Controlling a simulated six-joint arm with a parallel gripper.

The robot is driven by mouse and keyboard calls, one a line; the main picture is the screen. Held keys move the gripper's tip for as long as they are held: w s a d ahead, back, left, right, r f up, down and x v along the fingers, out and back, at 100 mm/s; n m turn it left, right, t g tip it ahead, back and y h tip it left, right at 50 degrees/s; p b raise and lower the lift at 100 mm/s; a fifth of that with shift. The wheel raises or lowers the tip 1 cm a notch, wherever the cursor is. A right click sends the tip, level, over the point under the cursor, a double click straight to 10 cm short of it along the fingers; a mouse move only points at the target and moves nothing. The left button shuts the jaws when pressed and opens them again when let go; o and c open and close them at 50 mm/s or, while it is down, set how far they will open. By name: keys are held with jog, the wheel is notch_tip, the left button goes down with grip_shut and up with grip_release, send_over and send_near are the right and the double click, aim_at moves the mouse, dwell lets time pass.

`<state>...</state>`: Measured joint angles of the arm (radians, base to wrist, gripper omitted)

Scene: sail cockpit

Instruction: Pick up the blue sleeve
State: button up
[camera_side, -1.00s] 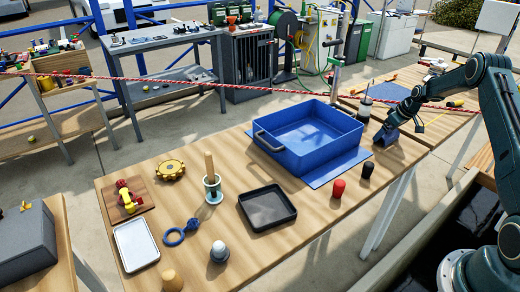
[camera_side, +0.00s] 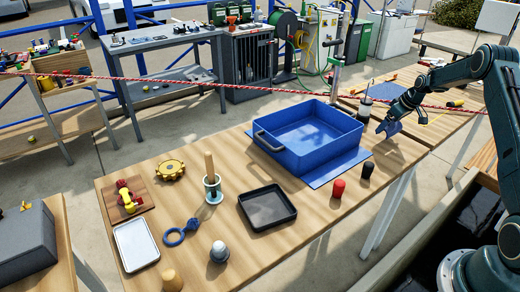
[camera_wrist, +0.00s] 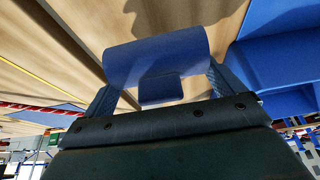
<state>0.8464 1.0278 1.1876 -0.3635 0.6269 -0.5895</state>
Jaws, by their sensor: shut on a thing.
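The blue sleeve (camera_wrist: 155,57) is a smooth blue piece in the wrist view, between the two fingers of my gripper (camera_wrist: 163,76). My gripper is shut on it. In the side view my gripper (camera_side: 391,122) is at the right end of the wooden table, right of the blue bin, with the sleeve (camera_side: 387,127) small and partly hidden under it. A gap seems to show between the sleeve and the tabletop. Shadows fall on the wood below it.
The large blue bin (camera_side: 262,148) stands on a blue mat (camera_side: 328,176) just left of my gripper. A red-white rope (camera_side: 300,92) crosses the view.

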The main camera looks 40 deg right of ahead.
notch_tip(320, 180, up, 16)
jog(key=shift+r, duration=0.25)
jog(key=shift+a, duration=0.1)
dwell(0.6)
